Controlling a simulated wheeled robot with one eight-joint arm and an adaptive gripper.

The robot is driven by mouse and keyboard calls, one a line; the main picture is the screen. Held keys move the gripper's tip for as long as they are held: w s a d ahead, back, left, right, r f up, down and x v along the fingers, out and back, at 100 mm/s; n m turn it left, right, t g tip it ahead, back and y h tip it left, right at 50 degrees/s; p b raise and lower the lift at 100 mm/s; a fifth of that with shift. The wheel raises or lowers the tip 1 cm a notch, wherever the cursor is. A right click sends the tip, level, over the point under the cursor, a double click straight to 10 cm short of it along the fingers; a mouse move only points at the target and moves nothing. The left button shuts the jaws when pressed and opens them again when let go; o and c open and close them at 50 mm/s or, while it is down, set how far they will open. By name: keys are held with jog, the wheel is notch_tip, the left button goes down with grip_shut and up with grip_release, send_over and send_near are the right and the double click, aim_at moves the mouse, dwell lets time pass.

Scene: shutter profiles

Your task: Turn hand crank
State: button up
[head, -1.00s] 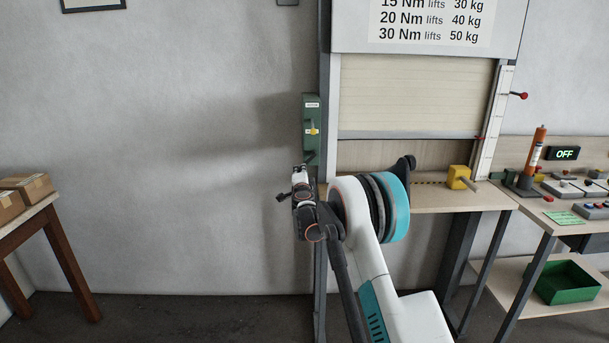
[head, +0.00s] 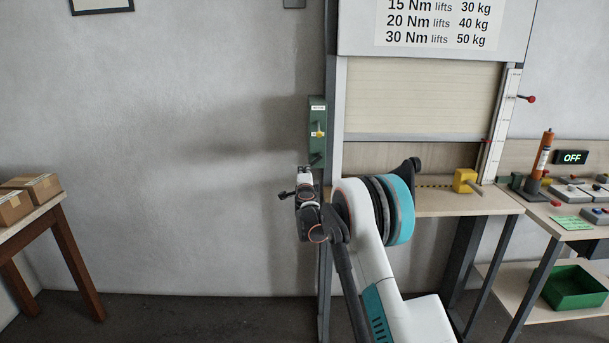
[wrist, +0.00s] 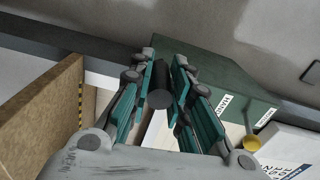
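The hand crank is on the lower part of a green box (head: 317,114) with a yellow-knobbed switch, fixed to the shutter's left post. In the wrist view a dark cylindrical crank handle (wrist: 160,92) lies between the teal fingers of my gripper (wrist: 164,68). The fingers stand close on both sides of it, with little gap at the tips, and appear shut on it. The green box (wrist: 215,85) is just beyond the fingers. In the head view my gripper (head: 304,176) is just below the box; its fingers and the crank arm are mostly hidden.
The shutter (head: 420,98) is partly raised above a bench (head: 440,203) with a yellow block (head: 465,181). At right are an orange-brown cylinder (head: 541,158), control boxes and a sign reading OFF (head: 571,157). Cartons (head: 38,186) sit on a table at left. The wall between is clear.

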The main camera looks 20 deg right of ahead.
jog(key=shift+o, duration=0.2)
jog(key=shift+s, duration=0.1)
jog(key=v, duration=1.1)
jog(key=shift+s, duration=0.4)
jog(key=shift+a, duration=0.1)
